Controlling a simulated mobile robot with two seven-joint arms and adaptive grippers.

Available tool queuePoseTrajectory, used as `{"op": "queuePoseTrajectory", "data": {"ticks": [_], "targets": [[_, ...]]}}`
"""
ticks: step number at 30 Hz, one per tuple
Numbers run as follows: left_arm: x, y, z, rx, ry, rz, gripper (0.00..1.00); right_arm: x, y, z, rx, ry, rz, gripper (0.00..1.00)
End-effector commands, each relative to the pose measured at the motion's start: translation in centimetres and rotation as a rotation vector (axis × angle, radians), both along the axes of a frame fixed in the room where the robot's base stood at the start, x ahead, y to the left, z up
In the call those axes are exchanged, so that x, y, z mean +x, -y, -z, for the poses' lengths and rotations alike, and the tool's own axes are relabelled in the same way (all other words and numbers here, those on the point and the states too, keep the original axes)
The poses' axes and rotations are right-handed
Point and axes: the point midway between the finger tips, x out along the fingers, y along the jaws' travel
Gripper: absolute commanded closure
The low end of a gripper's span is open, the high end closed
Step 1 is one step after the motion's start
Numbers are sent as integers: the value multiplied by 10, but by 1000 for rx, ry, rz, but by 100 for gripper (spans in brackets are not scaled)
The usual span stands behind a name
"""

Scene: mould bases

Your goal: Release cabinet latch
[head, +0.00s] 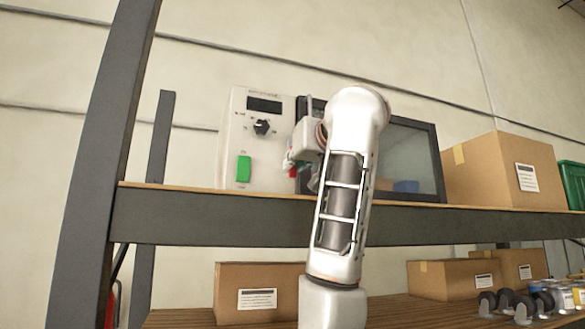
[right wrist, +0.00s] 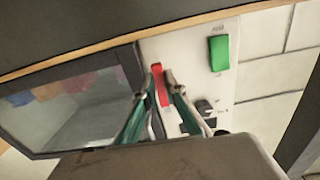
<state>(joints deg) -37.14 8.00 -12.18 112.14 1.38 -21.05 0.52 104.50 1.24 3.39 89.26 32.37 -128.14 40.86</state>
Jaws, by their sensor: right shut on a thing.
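The cabinet (head: 228,140) stands on the upper shelf, with a pale control panel at its left and a dark-framed glass door at its right. A red latch handle (right wrist: 159,82) sits along the border between panel and door in the right wrist view. My right gripper (right wrist: 155,86) has its green-sided fingers on both sides of this handle and is shut on it. In the head view, my right gripper (head: 291,163) is at the panel's right edge, and my forearm hides much of the door's left side. My left gripper is not in view.
The panel carries a black knob (head: 262,127) and a green button (head: 243,169). A cardboard box (head: 490,175) stands right of the cabinet, beside a green crate (head: 574,184). A grey post (head: 105,150) rises at left. Boxes (head: 256,290) and casters (head: 515,303) occupy the lower shelf.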

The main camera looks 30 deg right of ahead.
Motion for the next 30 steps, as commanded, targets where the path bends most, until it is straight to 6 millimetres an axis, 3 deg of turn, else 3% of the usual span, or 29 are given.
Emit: {"op": "queuePoseTrajectory", "data": {"ticks": [12,13,15,25,30], "targets": [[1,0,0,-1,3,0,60,-1,1,-1,-45,-9,-1,100],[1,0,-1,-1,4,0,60,-1,1,-1,-45,-9,-1,84],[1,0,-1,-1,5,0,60,-1,1,-1,-45,-9,-1,72],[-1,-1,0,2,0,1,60,-1,1,-1,-43,-9,-1,72],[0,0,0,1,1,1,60,-15,-4,-2,-44,-6,-5,72]]}}
